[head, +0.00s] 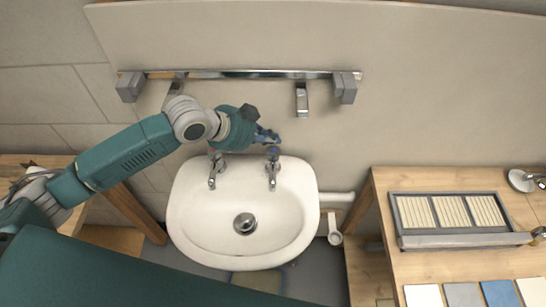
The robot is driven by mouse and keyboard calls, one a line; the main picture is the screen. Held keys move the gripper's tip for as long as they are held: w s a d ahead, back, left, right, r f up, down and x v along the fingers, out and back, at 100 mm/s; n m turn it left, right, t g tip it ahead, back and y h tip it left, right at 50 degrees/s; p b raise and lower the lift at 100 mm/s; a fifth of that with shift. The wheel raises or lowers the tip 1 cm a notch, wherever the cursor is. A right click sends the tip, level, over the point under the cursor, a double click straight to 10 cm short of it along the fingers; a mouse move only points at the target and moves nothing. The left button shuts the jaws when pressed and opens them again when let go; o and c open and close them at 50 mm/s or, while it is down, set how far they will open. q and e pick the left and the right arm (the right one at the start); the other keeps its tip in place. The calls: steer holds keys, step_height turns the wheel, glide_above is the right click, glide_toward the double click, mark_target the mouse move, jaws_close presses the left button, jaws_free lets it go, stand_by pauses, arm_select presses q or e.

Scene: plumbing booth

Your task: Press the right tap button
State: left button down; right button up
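The right tap (272,172) stands on the back rim of the white sink (200,235), with a bluish button (272,151) on top. The left tap (214,172) stands on the same rim, partly under my arm. My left gripper (268,136) reaches in from the left above the sink's back edge. Its fingertips are just behind and above the right tap's button in the picture. I cannot tell whether they touch it, nor whether the fingers are open or shut. My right gripper is out of view.
A chrome rail (240,74) with grey end blocks runs along the wall panel behind. At right, a wooden table (385,215) holds a slatted tray (397,215) and several sample tiles (463,294). The sink bowl is clear.

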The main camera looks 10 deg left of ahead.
mark_target(277, 150)
arm_select(q)
steer(key=shift+f, duration=0.9)
stand_by(0.7)
steer(key=shift+f, duration=0.4)
steer(key=shift+s+f+b, duration=0.1)
steer(key=shift+f+b, duration=0.4)
steer(key=shift+f, duration=0.25)
stand_by(0.7)
steer(key=shift+r+p, duration=1.15)
steer(key=shift+p, duration=0.05)
